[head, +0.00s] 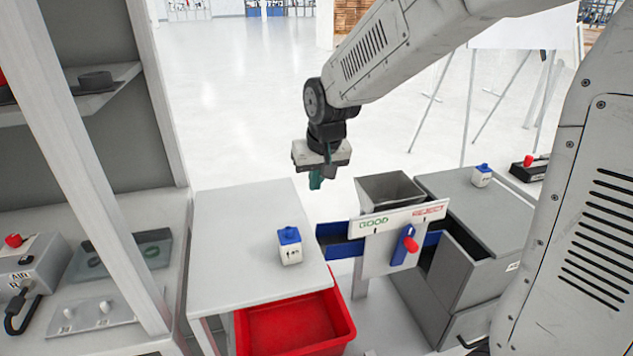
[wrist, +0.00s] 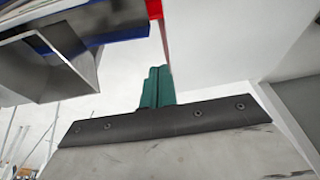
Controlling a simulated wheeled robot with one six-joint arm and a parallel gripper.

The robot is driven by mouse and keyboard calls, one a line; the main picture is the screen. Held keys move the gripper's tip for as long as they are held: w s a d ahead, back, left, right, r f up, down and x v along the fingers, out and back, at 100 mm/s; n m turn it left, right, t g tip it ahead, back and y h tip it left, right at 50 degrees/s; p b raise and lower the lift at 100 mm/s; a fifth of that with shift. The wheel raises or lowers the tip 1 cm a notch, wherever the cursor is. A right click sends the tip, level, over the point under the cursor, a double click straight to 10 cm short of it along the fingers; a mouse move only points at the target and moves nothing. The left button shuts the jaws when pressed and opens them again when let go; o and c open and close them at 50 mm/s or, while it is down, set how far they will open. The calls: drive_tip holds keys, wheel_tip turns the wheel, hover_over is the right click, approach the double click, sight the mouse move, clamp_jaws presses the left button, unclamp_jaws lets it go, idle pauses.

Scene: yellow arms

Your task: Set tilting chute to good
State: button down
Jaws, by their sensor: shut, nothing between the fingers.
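Blue chute channels (head: 340,240) show on both sides behind the panel, with a grey hopper (head: 390,188) above; the hopper also shows in the wrist view (wrist: 45,65). My gripper (head: 316,183) is shut and empty, above and left of the hopper; its green fingers (wrist: 157,88) are together in the wrist view.
A white table (head: 235,240) at left holds a blue-capped white box (head: 290,246). A red bin (head: 295,325) stands below its right edge. A grey bin (head: 465,265) is right of the panel. A shelf unit (head: 90,150) stands at far left.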

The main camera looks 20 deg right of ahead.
drive_tip(key=s+d+r, duration=0.1)
drive_tip(key=s+r, duration=0.1)
drive_tip(key=s, duration=0.7)
drive_tip(key=s+d+r+g, duration=0.1)
drive_tip(key=s+d+r, duration=0.1)
drive_tip(key=s, duration=0.8)
drive_tip(key=s+d+r+g, duration=0.1)
drive_tip(key=s+r, duration=0.2)
drive_tip(key=s, duration=0.7)
drive_tip(key=shift+s+d, duration=0.25)
drive_tip(key=shift+d, duration=0.05)
